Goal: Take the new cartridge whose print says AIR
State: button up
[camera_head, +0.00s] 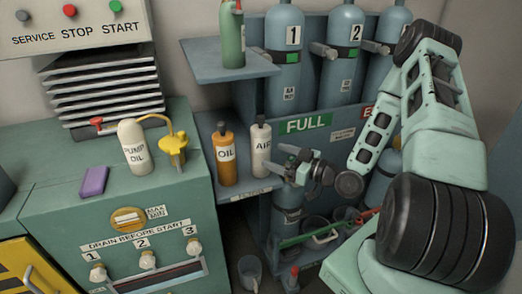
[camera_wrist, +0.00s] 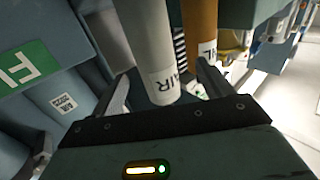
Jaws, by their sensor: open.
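The white cartridge printed AIR (camera_head: 261,150) stands upright on the small shelf, right of an orange cartridge printed OIL (camera_head: 224,158). My gripper (camera_head: 281,160) is just right of the AIR cartridge, fingers pointing toward it. In the wrist view the white cartridge (camera_wrist: 150,45) with its AIR print shows between the two open fingers of my gripper (camera_wrist: 163,88). I see no clear contact. The orange cartridge (camera_wrist: 203,25) is close by the right finger there. A green cartridge (camera_head: 232,38) stands on the upper shelf; its print is not readable.
The shelf (camera_head: 238,188) has a label on its front edge. Cylinders 1 (camera_head: 284,60) and 2 (camera_head: 340,65) stand behind, above a FULL sign (camera_head: 305,123).

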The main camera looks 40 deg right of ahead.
aim_at(256, 146)
jog(key=x, duration=0.8)
jog(key=shift+w+d+p, duration=0.25)
jog(key=shift+d+p, duration=0.05)
jog(key=shift+p, duration=0.05)
jog(key=c, duration=1.3)
jog(key=shift+o, duration=0.2)
jog(key=shift+r, duration=0.15)
